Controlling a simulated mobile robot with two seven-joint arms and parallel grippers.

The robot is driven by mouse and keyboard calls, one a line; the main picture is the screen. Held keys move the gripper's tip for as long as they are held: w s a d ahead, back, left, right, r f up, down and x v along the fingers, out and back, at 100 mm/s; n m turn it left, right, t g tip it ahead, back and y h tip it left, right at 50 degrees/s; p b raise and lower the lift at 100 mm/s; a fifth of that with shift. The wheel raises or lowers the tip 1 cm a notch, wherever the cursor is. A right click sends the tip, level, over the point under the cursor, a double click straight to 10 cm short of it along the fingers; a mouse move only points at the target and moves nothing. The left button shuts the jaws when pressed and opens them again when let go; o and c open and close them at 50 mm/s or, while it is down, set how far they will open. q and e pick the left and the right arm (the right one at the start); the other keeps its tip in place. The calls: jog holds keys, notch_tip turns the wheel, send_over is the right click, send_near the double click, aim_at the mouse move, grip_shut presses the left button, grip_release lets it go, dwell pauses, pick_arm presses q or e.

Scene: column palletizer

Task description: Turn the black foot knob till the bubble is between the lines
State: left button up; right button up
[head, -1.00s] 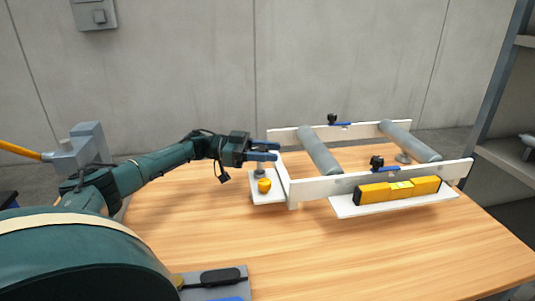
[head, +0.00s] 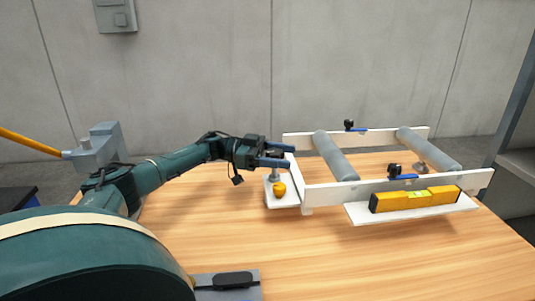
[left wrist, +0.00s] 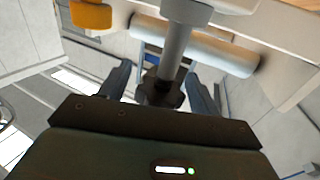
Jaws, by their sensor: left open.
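The black foot knob (left wrist: 161,92) sits on a grey stem in the left wrist view, between the two fingers of my left gripper (left wrist: 160,85). Gaps show on both sides of it, so the fingers do not close on it. In the head view my left gripper (head: 301,155) is open around the dark knob (head: 275,155), at the near left corner of the white conveyor frame (head: 335,193). The yellow spirit level (head: 390,202) lies on a white ledge at the frame's front. Its green vial (head: 418,194) shows, but the bubble is too small to read. My right gripper is out of view.
An orange-yellow knob (head: 279,189) sits on the white plate (head: 284,203) below my left gripper. Grey rollers (head: 335,156) span the frame. Black knobs with blue levers (head: 397,172) stand on its rails. The wooden table (head: 370,255) is clear in front.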

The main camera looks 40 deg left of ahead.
pick_arm(q)
jog(key=b+v, duration=0.3)
jog(key=v, duration=0.9)
jog(key=shift+s+a, duration=0.15)
jog(key=shift+a, duration=0.2)
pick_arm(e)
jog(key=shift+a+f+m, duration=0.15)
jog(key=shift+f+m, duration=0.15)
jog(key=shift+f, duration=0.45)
pick_arm(q)
jog(key=shift+f, duration=0.1)
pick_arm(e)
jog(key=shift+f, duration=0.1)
